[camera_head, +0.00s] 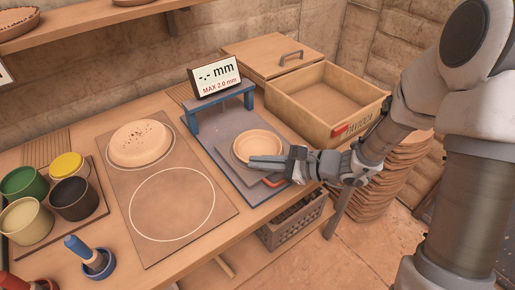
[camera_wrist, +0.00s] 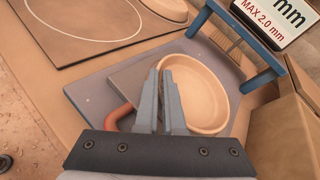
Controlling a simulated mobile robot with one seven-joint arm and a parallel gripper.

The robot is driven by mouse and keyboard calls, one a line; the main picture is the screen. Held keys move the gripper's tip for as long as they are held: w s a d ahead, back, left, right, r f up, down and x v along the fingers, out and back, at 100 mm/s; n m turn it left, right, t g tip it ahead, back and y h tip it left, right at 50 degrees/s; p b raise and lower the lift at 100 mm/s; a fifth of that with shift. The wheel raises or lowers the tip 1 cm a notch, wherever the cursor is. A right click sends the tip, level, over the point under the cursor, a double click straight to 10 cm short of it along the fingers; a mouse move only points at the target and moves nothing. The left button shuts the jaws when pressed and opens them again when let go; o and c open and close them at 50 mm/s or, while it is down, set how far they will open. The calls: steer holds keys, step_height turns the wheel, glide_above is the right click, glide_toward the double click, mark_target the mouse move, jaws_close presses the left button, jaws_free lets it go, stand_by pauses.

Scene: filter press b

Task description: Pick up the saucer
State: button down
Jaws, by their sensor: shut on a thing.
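The saucer (camera_head: 258,144) is a round, shallow clay dish on the grey plate of the measuring stand, and it also shows in the wrist view (camera_wrist: 209,98). My gripper (camera_head: 253,162) reaches in from the right, at the saucer's near rim. In the wrist view my gripper's fingers (camera_wrist: 168,75) are close together and shut on the rim, covering part of it. The saucer looks level; I cannot tell whether it is lifted off the plate.
A blue-legged stand (camera_head: 220,107) with a display reading "-.- mm" stands behind the saucer. A speckled clay dish (camera_head: 140,142) sits on a board with an empty white circle. Paint pots (camera_head: 72,199) stand at left. A wooden drawer box (camera_head: 328,99) is behind my arm.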

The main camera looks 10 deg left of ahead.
steer(key=shift+r, duration=0.1)
steer(key=shift+r, duration=0.6)
step_height(320, 180, up, 3)
steer(key=shift+f+p, duration=0.15)
steer(key=shift+p, duration=0.5)
steer(key=s+a+r+p+v, duration=0.1)
steer(key=r+p+v, duration=0.1)
steer(key=v, duration=1.1)
steer(key=shift+s, duration=0.3)
steer(key=shift+a, duration=0.1)
